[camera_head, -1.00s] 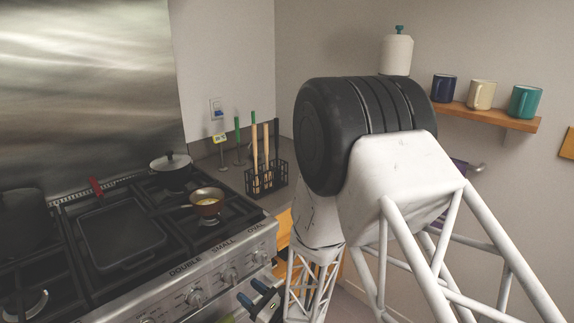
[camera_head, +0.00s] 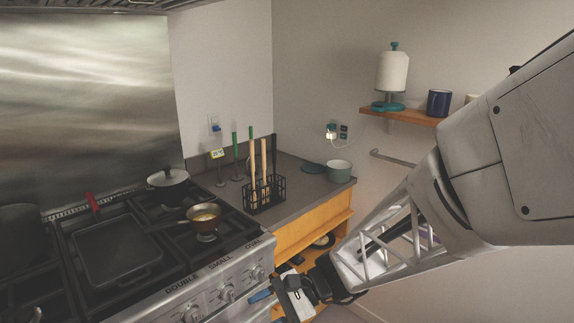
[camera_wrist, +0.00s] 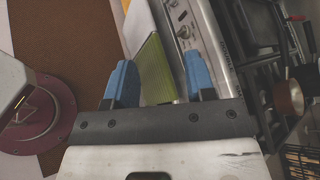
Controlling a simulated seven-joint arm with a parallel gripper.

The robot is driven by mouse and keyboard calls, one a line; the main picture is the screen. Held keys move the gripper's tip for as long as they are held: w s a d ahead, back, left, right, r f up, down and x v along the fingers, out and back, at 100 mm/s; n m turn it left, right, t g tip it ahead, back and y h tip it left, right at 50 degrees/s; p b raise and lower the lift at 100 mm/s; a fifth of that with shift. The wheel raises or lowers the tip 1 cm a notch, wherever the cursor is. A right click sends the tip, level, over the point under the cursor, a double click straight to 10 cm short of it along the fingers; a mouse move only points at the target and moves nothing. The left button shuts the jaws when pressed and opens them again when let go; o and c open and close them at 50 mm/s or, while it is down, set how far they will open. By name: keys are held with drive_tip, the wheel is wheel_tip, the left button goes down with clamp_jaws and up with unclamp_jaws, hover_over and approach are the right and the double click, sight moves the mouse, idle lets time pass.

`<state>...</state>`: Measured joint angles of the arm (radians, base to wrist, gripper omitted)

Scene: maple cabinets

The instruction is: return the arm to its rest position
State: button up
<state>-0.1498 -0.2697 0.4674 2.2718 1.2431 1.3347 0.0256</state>
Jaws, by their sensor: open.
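My gripper (camera_head: 276,299) is low in front of the stove's right front corner in the head view, at the end of my white arm. In the wrist view its two blue fingers (camera_wrist: 157,82) stand wide apart with nothing held between them. Beyond the fingers, a green ribbed thing (camera_wrist: 155,68) shows beside the stove front; I cannot tell what it is. My arm reaches in from the right side of the head view.
The stove (camera_head: 190,299) holds a grill pan (camera_head: 117,250), a lidded pot (camera_head: 168,185) and a copper pan (camera_head: 204,216). A wall shelf (camera_head: 405,114) is behind my arm.

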drive_tip(key=s+d+r+n+t+h, duration=0.2)
drive_tip(key=s+d+r+h, duration=0.1)
drive_tip(key=d, duration=0.4)
drive_tip(key=s+d+r+n+t+h, duration=0.2)
drive_tip(key=s+d+r+h, duration=0.1)
drive_tip(key=d+h, duration=0.3)
drive_tip(key=s+d+r+n+t+h, duration=0.2)
drive_tip(key=s+d+r+n+h, duration=0.1)
drive_tip(key=d, duration=0.7)
drive_tip(key=shift+s+r+h, duration=0.2)
drive_tip(key=shift+s+h, duration=0.5)
drive_tip(key=shift+s, duration=0.25)
